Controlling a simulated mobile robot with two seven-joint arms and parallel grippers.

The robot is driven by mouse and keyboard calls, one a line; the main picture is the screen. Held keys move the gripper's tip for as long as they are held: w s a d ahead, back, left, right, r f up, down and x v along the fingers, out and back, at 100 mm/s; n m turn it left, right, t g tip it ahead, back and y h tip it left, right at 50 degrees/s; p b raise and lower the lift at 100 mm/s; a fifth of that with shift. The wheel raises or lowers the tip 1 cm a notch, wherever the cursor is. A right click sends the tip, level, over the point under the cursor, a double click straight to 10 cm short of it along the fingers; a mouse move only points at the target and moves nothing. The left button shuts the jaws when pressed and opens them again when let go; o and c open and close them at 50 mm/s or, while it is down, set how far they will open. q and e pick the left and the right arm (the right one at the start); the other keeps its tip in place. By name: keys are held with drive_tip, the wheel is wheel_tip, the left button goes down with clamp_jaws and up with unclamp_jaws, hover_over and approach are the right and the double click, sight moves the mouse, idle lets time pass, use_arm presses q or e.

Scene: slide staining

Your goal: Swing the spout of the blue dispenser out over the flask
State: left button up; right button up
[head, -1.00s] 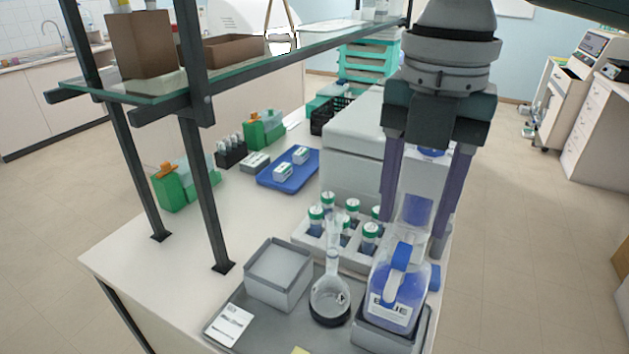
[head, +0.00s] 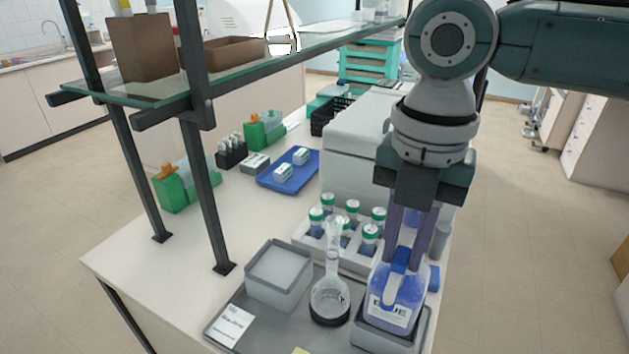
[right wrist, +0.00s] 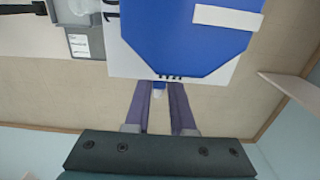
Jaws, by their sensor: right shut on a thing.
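The blue dispenser (head: 410,290) is a bottle with a white label and a blue upper part, standing on the right of the bench. Its spout is not clearly visible; the gripper covers the top. The glass flask (head: 331,292), round with a long neck, stands upright to the left of the dispenser. My right gripper (head: 408,240) points down at the dispenser's top, its fingers close together. In the right wrist view, the fingers (right wrist: 158,88) are shut on a small pale part beside a large blue surface (right wrist: 190,35). My left gripper is not in view.
Both vessels stand on a grey tray (head: 222,340) with a grey box (head: 277,280) at left. A rack of green-capped tubes stands behind the flask. A glass shelf (head: 320,42) on dark posts (head: 207,200) is at left.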

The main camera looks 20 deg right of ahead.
clamp_jaws()
idle(0.5)
